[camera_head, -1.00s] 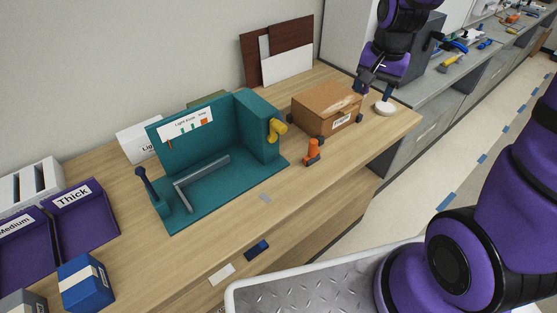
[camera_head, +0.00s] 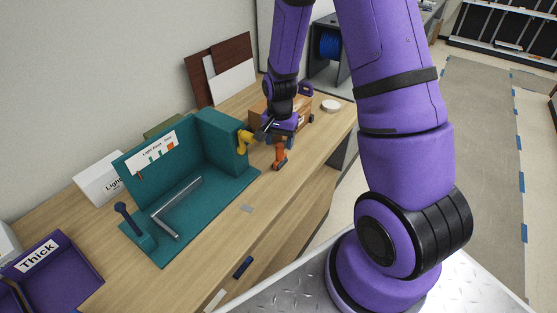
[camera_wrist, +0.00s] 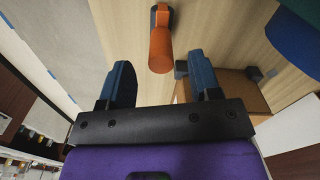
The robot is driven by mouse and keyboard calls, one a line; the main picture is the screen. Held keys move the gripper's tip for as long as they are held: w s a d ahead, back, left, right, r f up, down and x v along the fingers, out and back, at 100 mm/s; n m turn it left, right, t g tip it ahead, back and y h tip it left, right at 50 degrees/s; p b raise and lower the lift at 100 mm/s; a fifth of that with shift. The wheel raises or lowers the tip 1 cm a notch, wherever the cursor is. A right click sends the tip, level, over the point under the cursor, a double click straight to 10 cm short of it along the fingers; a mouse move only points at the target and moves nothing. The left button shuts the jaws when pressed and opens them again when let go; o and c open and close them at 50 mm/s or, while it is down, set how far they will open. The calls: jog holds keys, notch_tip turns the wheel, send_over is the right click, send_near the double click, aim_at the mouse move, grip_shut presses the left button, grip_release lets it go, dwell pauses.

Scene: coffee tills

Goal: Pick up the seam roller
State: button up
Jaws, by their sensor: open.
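The seam roller, as I take it, is a small tool with an upright orange handle (camera_head: 280,154) and a dark lower part. It stands on the wooden bench near its front edge, between the teal fixture and the cardboard box. My gripper (camera_head: 268,131) is above and beside it, partly in front of the box. In the wrist view the orange handle (camera_wrist: 161,52) lies just beyond and between the two blue fingertips (camera_wrist: 162,78). The fingers are apart and nothing is between them. The handle's end faces the camera and hides part of the tool's base.
The teal fixture (camera_head: 165,232) with a yellow part (camera_head: 244,139) stands close left of the tool. The cardboard box (camera_head: 258,108) is close behind. A white disc (camera_head: 331,105) lies farther back. Bench (camera_head: 215,232) in front of the fixture is mostly clear.

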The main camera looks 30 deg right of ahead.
aim_at(280, 153)
jog(key=shift+w+d+f, duration=0.1)
jog(key=shift+f, duration=1.35)
jog(key=shift+w+d+f, duration=0.1)
jog(key=shift+f, duration=1.35)
jog(key=shift+s, duration=0.1)
jog(key=c, duration=0.9)
